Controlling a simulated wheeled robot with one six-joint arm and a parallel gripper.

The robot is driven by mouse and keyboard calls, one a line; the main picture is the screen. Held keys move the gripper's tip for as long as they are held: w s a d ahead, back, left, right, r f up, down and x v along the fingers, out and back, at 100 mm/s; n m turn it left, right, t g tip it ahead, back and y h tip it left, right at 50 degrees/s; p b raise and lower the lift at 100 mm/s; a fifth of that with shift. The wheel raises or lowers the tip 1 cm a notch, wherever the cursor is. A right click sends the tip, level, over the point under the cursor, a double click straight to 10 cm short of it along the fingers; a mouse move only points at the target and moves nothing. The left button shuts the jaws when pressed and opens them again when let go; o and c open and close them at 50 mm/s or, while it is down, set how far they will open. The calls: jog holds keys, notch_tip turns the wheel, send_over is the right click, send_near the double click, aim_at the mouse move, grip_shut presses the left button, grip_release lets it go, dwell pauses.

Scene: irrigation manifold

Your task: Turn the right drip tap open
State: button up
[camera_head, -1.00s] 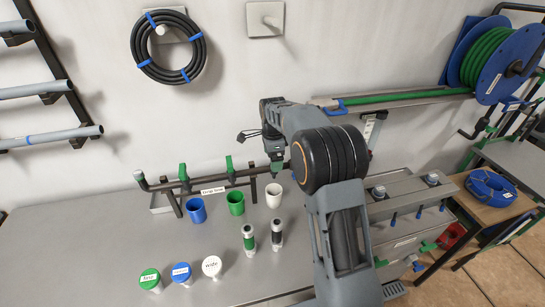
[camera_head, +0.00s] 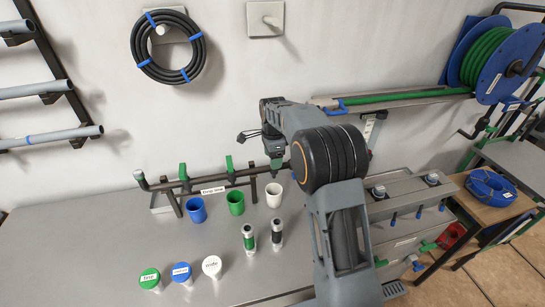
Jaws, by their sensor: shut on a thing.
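The dark drip line pipe (camera_head: 205,183) runs along the back of the bench, with green-handled taps on it. The left tap (camera_head: 183,171) and the middle tap (camera_head: 229,163) have upright handles. The right tap's green handle (camera_head: 276,163) shows just under my gripper (camera_head: 275,157). My gripper points down and is shut on this handle. The fingertips are small and partly hidden, so the exact grip and the handle's angle are hard to see. A blue cup (camera_head: 196,210), a green cup (camera_head: 236,203) and a white cup (camera_head: 273,195) stand below the pipe.
Two small cylinders, one green-banded (camera_head: 248,237) and one dark (camera_head: 277,231), stand in front of the cups. Three labelled caps, green (camera_head: 149,278), blue (camera_head: 182,273) and white (camera_head: 212,266), stand nearer. The left bench top (camera_head: 80,250) is clear.

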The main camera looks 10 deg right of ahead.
jog(key=n, duration=0.4)
jog(key=shift+s+n, duration=0.1)
jog(key=shift+n, duration=0.3)
jog(key=n, duration=0.4)
jog(key=shift+p, duration=0.35)
jog(key=n, duration=0.5)
jog(key=shift+d, duration=0.15)
jog(key=n, duration=0.4)
jog(key=shift+n, duration=0.3)
jog(key=o, duration=0.9)
notch_tip(320, 180, up, 14)
jog(key=shift+s+f, duration=0.1)
